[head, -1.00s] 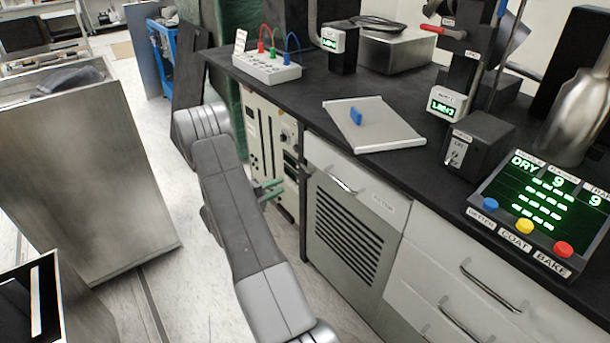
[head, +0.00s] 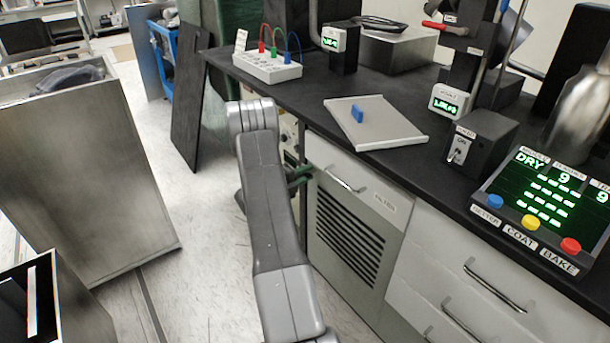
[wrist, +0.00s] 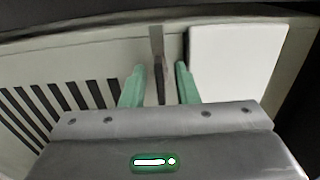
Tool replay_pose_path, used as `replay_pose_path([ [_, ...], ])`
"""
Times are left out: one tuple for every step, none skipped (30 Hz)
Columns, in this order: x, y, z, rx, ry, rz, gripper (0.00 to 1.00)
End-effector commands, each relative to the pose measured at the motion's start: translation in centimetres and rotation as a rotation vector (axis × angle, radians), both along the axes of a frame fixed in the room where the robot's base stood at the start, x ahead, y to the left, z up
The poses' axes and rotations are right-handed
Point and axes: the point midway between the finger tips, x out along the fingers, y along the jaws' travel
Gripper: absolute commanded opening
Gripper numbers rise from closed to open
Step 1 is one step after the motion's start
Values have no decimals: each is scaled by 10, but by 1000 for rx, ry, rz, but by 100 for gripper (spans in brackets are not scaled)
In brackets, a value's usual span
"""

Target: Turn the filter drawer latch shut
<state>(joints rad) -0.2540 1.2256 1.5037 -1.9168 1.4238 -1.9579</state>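The filter drawer (head: 325,160) has a pale front with a metal handle and a FILTER label, set in the cabinet under the bench. My gripper (head: 298,177) has green fingers and is close to the left part of this drawer in the head view, partly hidden by my arm. In the wrist view my gripper (wrist: 160,85) is open, with its fingers apart. A narrow grey upright bar, seemingly the latch (wrist: 157,48), lies between and beyond the fingertips, with gaps on both sides. The latch cannot be made out in the head view.
A slotted vent panel (head: 347,240) is below the drawer. The black bench top (head: 300,100) overhangs it, bearing a grey tray (head: 385,135) and a control panel (head: 545,205). A large metal bin (head: 80,170) stands left. Pale floor (head: 190,250) is clear between.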

Motion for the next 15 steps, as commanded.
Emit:
replay_pose_path([
  [0, 0, 0, 0, 0, 0, 17],
  [0, 0, 0, 0, 0, 0, 11],
  [0, 0, 0, 0, 0, 0, 4],
  [0, 0, 0, 0, 0, 0, 0],
  [0, 0, 0, 0, 0, 0, 0],
  [0, 0, 0, 0, 0, 0, 0],
  [0, 0, 0, 0, 0, 0, 0],
  [0, 0, 0, 1, -1, 0, 0],
  [0, 0, 0, 2, -2, 0, 0],
  [0, 0, 0, 3, -4, 0, 0],
  [0, 0, 0, 5, -7, 0, 0],
  [0, 0, -1, 9, -13, 0, 0],
  [0, 0, -1, 13, -18, 0, 0],
  [0, 0, -1, 18, -24, 0, 0],
  [0, 0, -1, 26, -34, 0, 0],
])
